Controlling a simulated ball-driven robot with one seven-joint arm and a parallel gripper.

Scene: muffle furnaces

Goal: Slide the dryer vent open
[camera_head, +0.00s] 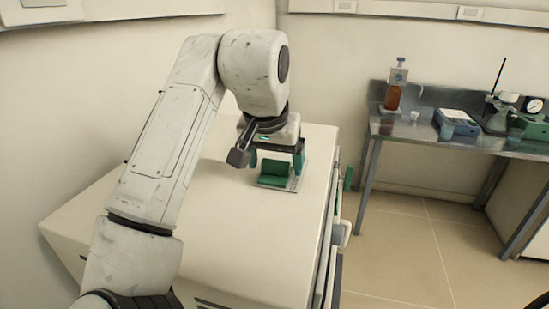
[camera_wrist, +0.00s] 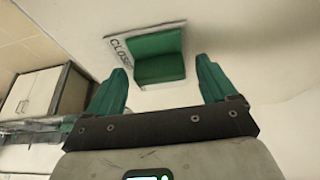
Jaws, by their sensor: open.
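The dryer vent is a green sliding piece (camera_head: 275,174) on a light plate on top of the large cream dryer (camera_head: 200,230) in the head view. In the wrist view the green vent slide (camera_wrist: 159,66) sits on its plate, with the word "CLOSED" readable in part at its left. My gripper (camera_head: 276,172) points down over the vent. In the wrist view my gripper (camera_wrist: 160,82) has its two green fingers spread apart, with the vent slide showing between and beyond them. I see no contact. The far end of the vent is partly hidden by my gripper in the head view.
A metal bench (camera_head: 440,125) at the right holds a brown bottle (camera_head: 394,92), a blue device (camera_head: 457,123) and other lab equipment. Tiled floor (camera_head: 400,235) lies open between the dryer and the bench. A wall stands close behind the dryer.

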